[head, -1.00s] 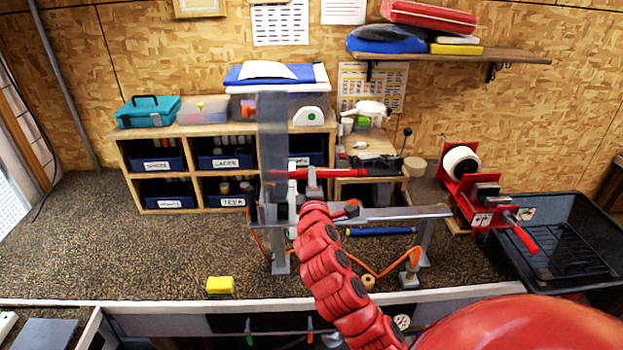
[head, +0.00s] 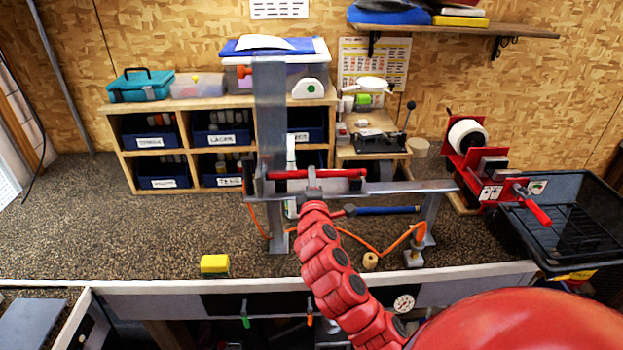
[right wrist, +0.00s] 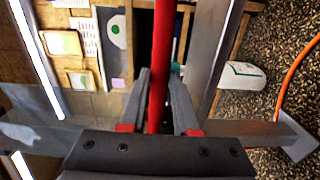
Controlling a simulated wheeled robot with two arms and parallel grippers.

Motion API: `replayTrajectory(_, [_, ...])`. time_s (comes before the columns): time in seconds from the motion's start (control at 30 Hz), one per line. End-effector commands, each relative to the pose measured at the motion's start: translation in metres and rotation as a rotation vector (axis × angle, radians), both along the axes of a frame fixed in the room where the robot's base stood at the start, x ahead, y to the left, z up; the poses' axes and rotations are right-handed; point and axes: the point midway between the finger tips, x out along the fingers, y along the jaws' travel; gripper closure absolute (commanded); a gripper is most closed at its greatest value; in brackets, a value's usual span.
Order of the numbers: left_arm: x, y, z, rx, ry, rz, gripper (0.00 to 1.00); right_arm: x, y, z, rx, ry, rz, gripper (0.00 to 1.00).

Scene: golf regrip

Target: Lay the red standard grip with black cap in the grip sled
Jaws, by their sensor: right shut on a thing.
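My right gripper (head: 313,186) is shut on the red grip (head: 335,173), holding it near its middle. The grip lies level, left to right, just above and behind the metal rail (head: 405,190) of a stand. I cannot tell whether it touches the stand. In the right wrist view the red grip (right wrist: 160,55) runs between the two grey fingers (right wrist: 161,105). The black cap is not clear. The sled is not clearly distinguishable from the rail stand; a clear upright plate (head: 270,110) rises at its left end. My left gripper is not in view.
A blue grip (head: 388,210) shows under the rail, with an orange hose (head: 375,248) below. A yellow sponge (head: 215,263) lies at the bench front. Labelled cubbies (head: 160,155) stand behind left. A red machine (head: 490,190) and black tray (head: 565,215) are at right.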

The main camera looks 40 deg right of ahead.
Motion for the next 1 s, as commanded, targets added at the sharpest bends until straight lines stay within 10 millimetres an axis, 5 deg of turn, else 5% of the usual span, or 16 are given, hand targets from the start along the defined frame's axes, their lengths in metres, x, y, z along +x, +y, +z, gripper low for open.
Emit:
replayTrajectory(0.17, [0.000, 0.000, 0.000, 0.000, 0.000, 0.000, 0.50, 0.000, 0.000, 0.001, -0.001, -0.001, 0.000, 1.00])
replayTrajectory(0.2, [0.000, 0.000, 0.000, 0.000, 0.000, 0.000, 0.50, 0.000, 0.000, 0.001, -0.001, -0.001, 0.000, 0.67])
replayTrajectory(0.4, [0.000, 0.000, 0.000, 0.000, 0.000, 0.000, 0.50, 0.000, 0.000, 0.001, -0.001, -0.001, 0.000, 0.36])
replayTrajectory(0.77, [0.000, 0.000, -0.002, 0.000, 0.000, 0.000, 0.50, -0.003, 0.002, 0.000, -0.002, -0.001, 0.001, 0.36])
replayTrajectory(1.0, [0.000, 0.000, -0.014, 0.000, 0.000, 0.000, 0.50, -0.029, 0.018, -0.003, -0.004, 0.000, 0.001, 0.36])
